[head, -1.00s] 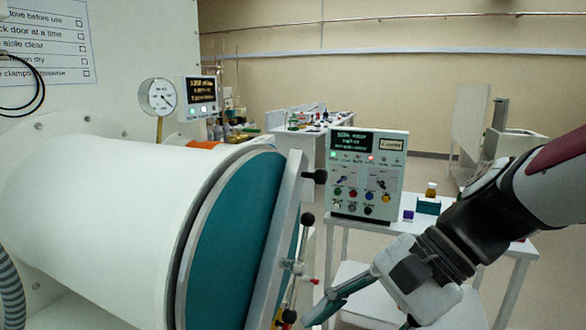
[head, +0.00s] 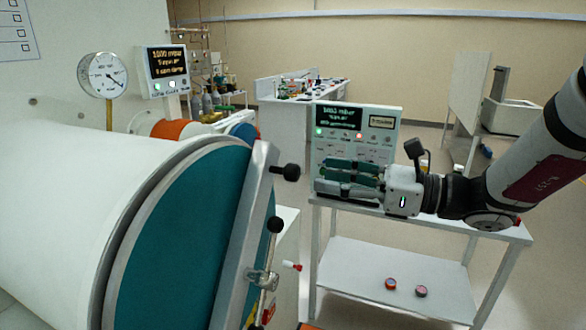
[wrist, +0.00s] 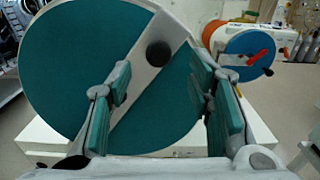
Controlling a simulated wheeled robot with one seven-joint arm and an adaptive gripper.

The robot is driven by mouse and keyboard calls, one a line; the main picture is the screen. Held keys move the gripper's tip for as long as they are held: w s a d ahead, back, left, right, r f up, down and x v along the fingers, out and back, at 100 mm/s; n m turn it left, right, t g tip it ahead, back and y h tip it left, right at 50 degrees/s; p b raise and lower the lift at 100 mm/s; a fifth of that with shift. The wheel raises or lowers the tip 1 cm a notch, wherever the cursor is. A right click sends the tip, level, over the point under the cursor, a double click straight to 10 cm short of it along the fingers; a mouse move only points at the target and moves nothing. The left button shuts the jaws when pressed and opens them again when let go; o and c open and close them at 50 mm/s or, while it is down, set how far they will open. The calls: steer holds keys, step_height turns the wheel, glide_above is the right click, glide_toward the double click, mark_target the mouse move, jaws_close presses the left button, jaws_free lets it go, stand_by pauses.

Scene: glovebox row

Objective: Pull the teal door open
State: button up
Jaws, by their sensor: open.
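The round teal door (head: 175,245) closes the end of the large white cylinder (head: 70,190) at the left. A grey bar (head: 240,240) crosses its face, with a black knob (head: 286,172) near the upper end and a black-tipped lever (head: 270,255) lower down. My gripper (head: 325,178) is open and empty, to the right of the knob, pointing left. In the wrist view, the teal door (wrist: 65,65) fills the left, and the black knob (wrist: 159,53) shows between and beyond the open fingers (wrist: 160,100). The fingers appear apart from the knob.
A control box (head: 345,125) stands on a white cart (head: 390,275) behind my gripper. A pressure gauge (head: 103,75) and a display (head: 163,70) are above the cylinder. A smaller blue door (wrist: 245,55) with a red handle is beyond.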

mark_target(299, 172)
steer(key=x, duration=0.8)
steer(key=shift+a+f, duration=0.1)
jaws_close()
